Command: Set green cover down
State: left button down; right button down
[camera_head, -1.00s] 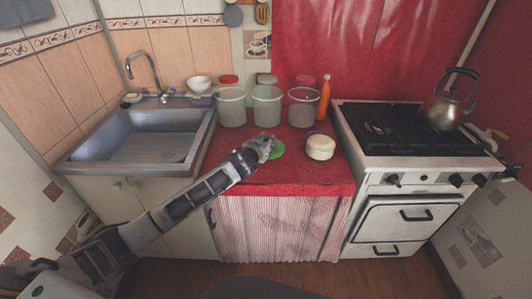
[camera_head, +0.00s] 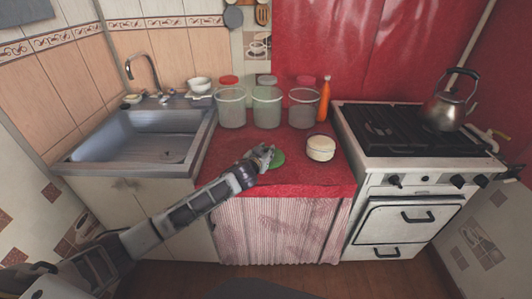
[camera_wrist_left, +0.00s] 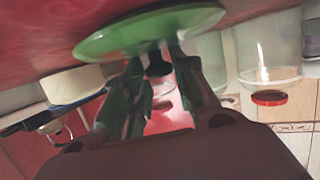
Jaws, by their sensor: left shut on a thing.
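The green cover (camera_head: 277,160) is a flat round lid over the red counter, left of a low white round container. In the left wrist view the cover (camera_wrist_left: 140,34) spans the top, its dark knob between my fingers. My left gripper (camera_head: 263,155) is shut on that knob. The cover lies close to the red surface; I cannot tell whether it touches. The gripper hides the cover's left part in the head view. My right gripper is not in view.
Three clear jars (camera_head: 267,107) stand at the back of the red counter (camera_head: 230,170), with an orange bottle (camera_head: 324,98) beside them. The white container (camera_head: 320,148) is close on the right. The sink (camera_head: 140,140) is left, the stove (camera_head: 410,135) right. Counter front is clear.

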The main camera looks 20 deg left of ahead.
aim_at(267, 150)
pick_arm(q)
jog(key=shift+f, duration=0.1)
jog(key=c, duration=1.4)
grip_release()
jog(key=shift+o, duration=1.3)
jog(key=shift+r, duration=0.2)
jog(key=shift+s, duration=0.45)
jog(key=shift+v, duration=1.15)
jog(key=shift+p+v, duration=0.3)
jog(key=shift+v, duration=3.7)
jog(key=shift+s+r, duration=0.2)
jog(key=shift+s, duration=0.2)
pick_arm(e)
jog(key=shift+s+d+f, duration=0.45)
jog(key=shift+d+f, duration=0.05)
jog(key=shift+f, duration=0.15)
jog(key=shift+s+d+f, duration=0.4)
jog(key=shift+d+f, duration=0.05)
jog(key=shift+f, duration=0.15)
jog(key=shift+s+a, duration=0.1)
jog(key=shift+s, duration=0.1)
